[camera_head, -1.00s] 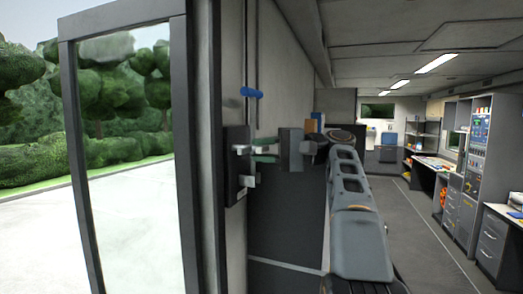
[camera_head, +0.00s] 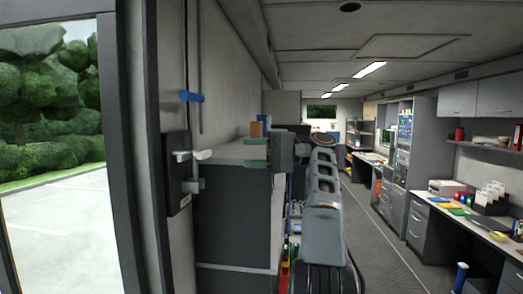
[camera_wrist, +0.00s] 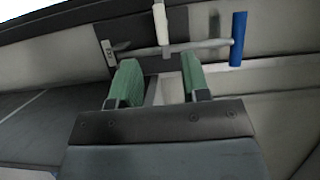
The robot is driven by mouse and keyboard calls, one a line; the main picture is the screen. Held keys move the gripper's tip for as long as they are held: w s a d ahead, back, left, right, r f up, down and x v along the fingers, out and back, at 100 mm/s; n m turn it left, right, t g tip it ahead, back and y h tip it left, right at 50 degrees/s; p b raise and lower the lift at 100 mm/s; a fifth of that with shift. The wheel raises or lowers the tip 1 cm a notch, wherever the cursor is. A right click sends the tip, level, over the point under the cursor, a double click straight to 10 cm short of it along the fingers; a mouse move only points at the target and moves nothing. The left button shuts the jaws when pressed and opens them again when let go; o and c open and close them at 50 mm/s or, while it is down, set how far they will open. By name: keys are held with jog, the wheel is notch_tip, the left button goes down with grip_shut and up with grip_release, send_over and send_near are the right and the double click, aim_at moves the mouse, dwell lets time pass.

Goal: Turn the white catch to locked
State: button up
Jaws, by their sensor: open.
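The white catch (camera_head: 202,155) sticks out sideways from a dark plate (camera_head: 178,200) on the wall beside the door frame. In the wrist view the white catch (camera_wrist: 160,16) stands beyond my fingertips, near the top edge and between their lines. My gripper (camera_head: 255,152) is open and empty, with green fingertips, to the right of the plate and apart from the catch. It also shows in the wrist view (camera_wrist: 161,80). A grey metal piece (camera_head: 193,186) sits below the catch on the same plate.
A blue handle (camera_head: 191,97) stands above the plate; it also shows in the wrist view (camera_wrist: 238,40) at the end of a grey lever (camera_wrist: 205,46). A dark cabinet (camera_head: 235,215) stands behind my gripper. The aisle floor (camera_head: 385,235) at right is clear.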

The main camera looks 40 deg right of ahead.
jog(key=shift+b+v, duration=0.9)
jog(key=shift+v, duration=0.3)
jog(key=shift+s+d, duration=0.1)
